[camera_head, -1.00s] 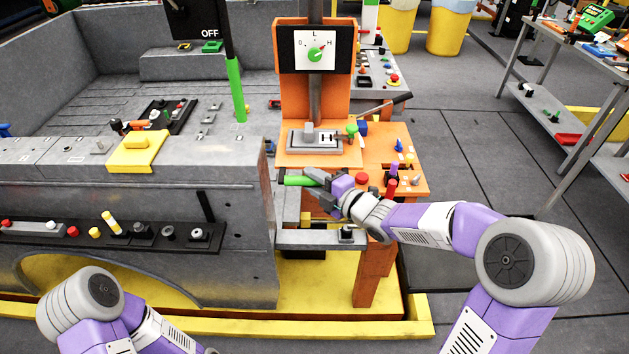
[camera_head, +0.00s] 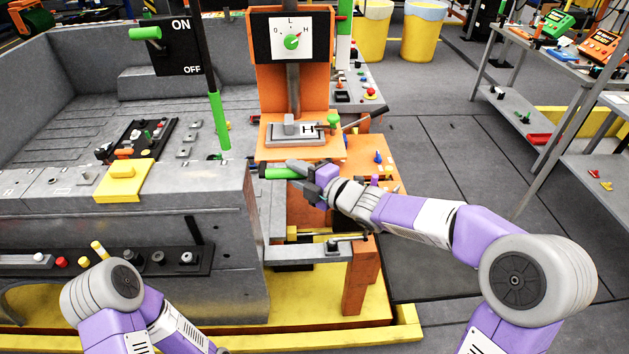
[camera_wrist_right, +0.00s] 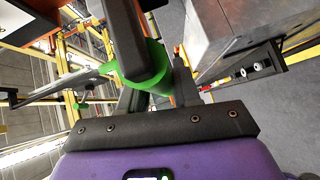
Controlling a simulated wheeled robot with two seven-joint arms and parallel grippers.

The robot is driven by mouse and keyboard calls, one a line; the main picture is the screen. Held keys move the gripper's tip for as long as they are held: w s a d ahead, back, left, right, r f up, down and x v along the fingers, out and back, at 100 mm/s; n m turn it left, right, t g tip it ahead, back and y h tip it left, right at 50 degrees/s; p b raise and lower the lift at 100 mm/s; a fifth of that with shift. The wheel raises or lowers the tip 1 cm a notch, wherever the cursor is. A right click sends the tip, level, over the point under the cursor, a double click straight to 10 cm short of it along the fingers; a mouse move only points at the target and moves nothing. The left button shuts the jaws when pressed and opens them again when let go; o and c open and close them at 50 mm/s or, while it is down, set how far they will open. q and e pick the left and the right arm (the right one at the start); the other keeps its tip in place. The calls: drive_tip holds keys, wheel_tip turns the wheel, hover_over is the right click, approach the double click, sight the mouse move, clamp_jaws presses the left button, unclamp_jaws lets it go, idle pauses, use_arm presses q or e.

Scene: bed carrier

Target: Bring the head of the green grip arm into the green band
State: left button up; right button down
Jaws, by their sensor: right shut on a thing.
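The green grip (camera_head: 280,173) lies roughly level in front of the orange press-like stand (camera_head: 345,150). My right gripper (camera_head: 303,174) is shut on it, with dark fingers around its right part. In the right wrist view the green grip (camera_wrist_right: 146,66) sits between my fingers (camera_wrist_right: 155,65), partly covered by the nearer one. The head of its arm cannot be told apart. A green stretch (camera_head: 344,38) on a green and white upright behind the stand may be the green band; I cannot be sure. My left gripper is out of view; only my left arm shows.
A dial (camera_head: 291,40) marked 0, L, H is on the stand. A green-ended hanging rod (camera_head: 219,122) and an ON/OFF box (camera_head: 178,45) are left of it. A grey bed wall (camera_head: 200,225) with a yellow block (camera_head: 125,180) fills the left.

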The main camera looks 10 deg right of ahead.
drive_tip(key=shift+r, duration=0.55)
drive_tip(key=shift+f, duration=0.15)
drive_tip(key=c, duration=0.9)
unclamp_jaws()
drive_tip(key=p+v, duration=0.1)
drive_tip(key=v, duration=0.6)
drive_tip(key=shift+s+d, duration=0.2)
drive_tip(key=shift+s, duration=0.05)
